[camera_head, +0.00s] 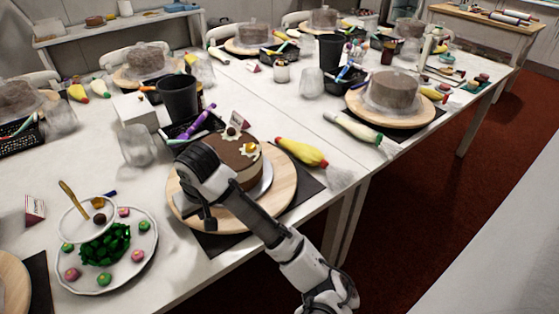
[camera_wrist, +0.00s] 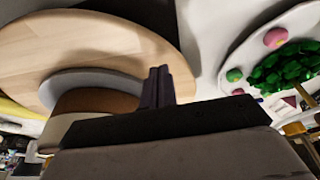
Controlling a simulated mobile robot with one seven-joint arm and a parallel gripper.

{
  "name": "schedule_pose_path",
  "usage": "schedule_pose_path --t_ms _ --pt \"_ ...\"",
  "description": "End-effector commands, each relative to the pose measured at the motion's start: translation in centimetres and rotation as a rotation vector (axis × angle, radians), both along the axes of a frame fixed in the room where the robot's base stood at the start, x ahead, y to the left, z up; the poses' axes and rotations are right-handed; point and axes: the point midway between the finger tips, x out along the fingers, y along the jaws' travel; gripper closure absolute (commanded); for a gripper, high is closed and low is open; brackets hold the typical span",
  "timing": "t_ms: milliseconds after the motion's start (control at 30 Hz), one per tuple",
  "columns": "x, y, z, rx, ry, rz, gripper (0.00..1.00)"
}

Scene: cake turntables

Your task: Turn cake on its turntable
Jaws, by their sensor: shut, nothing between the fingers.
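The cake (camera_head: 246,172) has a brown top, pale sides and cream decorations with a small card. It sits on a grey board on the round wooden turntable (camera_head: 284,196) in the middle of the head view. My gripper (camera_head: 209,222) points down at the cake's near left side, over the turntable's rim. In the wrist view the shut, empty fingers (camera_wrist: 158,75) appear beside the turntable's wooden edge (camera_wrist: 90,38), with the cake (camera_wrist: 98,101) to their left. I cannot tell whether they touch the turntable. My arm hides part of the cake and turntable.
A plate (camera_head: 140,262) with green and pink sweets stands at front left. A black cup (camera_head: 178,97) and a clear glass (camera_head: 138,146) stand behind left. The table's front edge is close.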

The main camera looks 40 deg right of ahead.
Motion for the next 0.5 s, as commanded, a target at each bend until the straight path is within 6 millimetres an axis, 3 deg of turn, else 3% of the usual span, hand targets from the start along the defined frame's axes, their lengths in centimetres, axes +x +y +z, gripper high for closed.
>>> schedule_pose_path --t_ms 500 --pt "0.0 0.0 -1.8 0.001 0.001 0.000 1.00"
